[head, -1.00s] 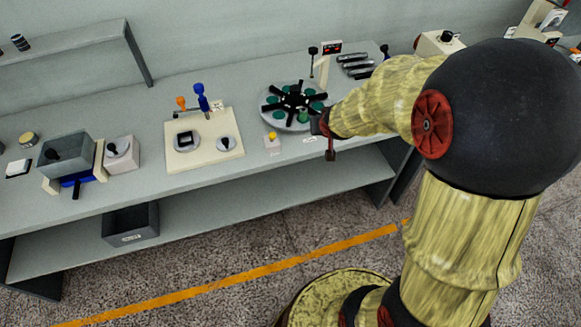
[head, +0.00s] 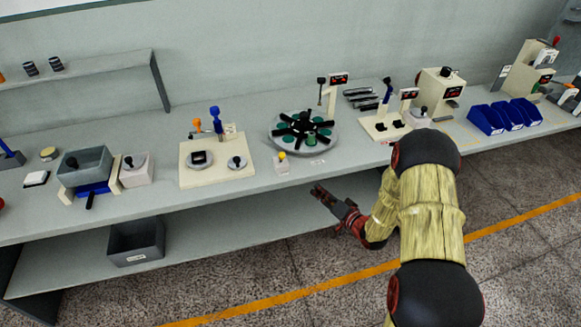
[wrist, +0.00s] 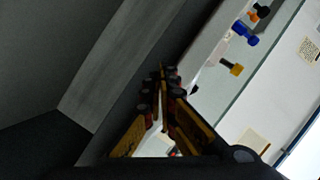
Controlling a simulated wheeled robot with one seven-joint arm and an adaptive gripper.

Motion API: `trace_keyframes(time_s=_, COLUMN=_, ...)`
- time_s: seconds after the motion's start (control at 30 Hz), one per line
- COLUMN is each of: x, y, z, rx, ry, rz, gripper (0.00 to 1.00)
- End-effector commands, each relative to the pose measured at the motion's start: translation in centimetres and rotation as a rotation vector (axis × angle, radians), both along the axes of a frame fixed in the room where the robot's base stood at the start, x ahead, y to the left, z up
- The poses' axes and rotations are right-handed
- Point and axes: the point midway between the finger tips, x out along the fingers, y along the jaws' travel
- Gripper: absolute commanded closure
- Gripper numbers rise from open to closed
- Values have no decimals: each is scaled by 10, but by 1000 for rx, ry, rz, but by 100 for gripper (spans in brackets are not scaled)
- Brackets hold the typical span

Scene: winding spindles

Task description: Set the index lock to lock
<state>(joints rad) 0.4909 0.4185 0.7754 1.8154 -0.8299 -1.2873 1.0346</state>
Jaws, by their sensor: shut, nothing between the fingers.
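No part is readably marked as the index lock. A round grey indexing table (head: 274,138) with a black spoked hub (head: 304,130) and green pads sits on the bench. A black-knobbed lever (head: 321,84) stands behind it. A small white block with a yellow knob (head: 282,157) stands at its front left. My gripper (head: 317,190) is in front of the bench, below the top's front edge and apart from these parts. Its fingers are shut and empty, and they also show in the wrist view (wrist: 166,75). That view shows a yellow knob (wrist: 235,69) and a blue knob (wrist: 246,38).
The bench top (head: 345,160) overhangs a lower shelf (head: 230,215) close to my gripper. A cream fixture (head: 212,178) with orange and blue levers stands left of the round table. A second lever fixture (head: 375,133) and blue bins (head: 503,118) stand right.

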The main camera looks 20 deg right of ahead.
Motion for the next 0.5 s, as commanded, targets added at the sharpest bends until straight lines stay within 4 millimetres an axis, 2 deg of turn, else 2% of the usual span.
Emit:
trace_keyframes(time_s=0.27, x=-25, y=24, z=30, rx=390, ry=-197, rz=104, gripper=100)
trace_keyframes(time_s=0.5, x=-47, y=28, z=52, rx=600, ry=-290, rz=177, gripper=100)
